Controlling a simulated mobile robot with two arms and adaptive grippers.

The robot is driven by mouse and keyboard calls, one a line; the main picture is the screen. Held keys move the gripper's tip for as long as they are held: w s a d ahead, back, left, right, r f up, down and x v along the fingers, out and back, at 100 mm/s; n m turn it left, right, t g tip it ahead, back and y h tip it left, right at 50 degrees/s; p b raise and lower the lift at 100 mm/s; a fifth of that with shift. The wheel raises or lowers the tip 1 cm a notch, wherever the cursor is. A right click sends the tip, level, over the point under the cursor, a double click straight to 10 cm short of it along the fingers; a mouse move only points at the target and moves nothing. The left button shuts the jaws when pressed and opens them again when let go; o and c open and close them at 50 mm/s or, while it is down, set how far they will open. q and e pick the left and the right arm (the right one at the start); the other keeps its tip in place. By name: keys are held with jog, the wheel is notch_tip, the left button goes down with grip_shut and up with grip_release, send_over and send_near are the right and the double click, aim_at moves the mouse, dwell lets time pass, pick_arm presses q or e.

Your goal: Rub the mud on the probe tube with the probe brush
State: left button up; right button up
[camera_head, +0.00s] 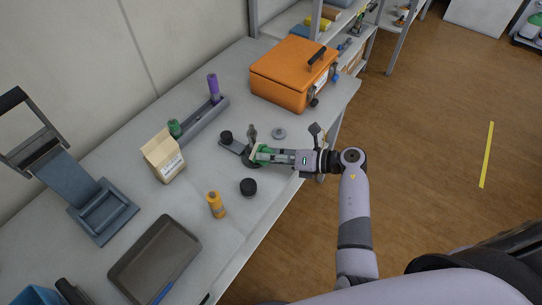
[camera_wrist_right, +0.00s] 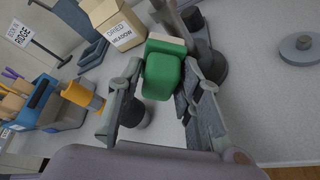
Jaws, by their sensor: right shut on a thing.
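The probe brush (camera_head: 263,150) is a small green block with a pale bristle face. My right gripper (camera_head: 268,157) is shut on it. In the right wrist view the brush (camera_wrist_right: 163,75) sits between the two fingers, with its pale face pointing away from the palm. The probe tube (camera_head: 252,132) is a grey upright piece on a dark grey stand, right beside the brush. It also shows in the right wrist view (camera_wrist_right: 172,17), just beyond the bristles. I cannot tell whether they touch. Mud on the tube cannot be made out. My left gripper is out of view.
A black round piece (camera_head: 248,187) and an orange bottle (camera_head: 216,205) stand near the gripper. A paper carton (camera_head: 164,156), a grey rack (camera_head: 203,121) and an orange case (camera_head: 293,72) stand farther back. A flat grey disc (camera_head: 279,134) lies right of the tube. A dark tray (camera_head: 126,273) lies front left.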

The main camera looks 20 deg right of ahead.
jog(key=shift+w+a, duration=0.4)
jog(key=shift+w, duration=0.1)
jog(key=shift+w+d+f+b, duration=0.1)
jog(key=shift+w+d+b, duration=0.35)
jog(key=shift+d, duration=0.15)
jog(key=shift+w+d+b, duration=0.3)
jog(key=shift+d+b, duration=0.1)
jog(key=shift+d, duration=0.2)
jog(key=shift+w+d, duration=0.3)
jog(key=shift+d, duration=0.15)
jog(key=shift+w, duration=0.15)
jog(key=shift+a, duration=0.1)
jog(key=shift+s+a, duration=0.15)
jog(key=shift+s, duration=0.05)
jog(key=shift+s+a+p, duration=0.5)
jog(key=shift+s+a, duration=0.25)
jog(key=shift+a, duration=0.1)
jog(key=shift+s+a, duration=0.3)
jog(key=shift+a, duration=0.3)
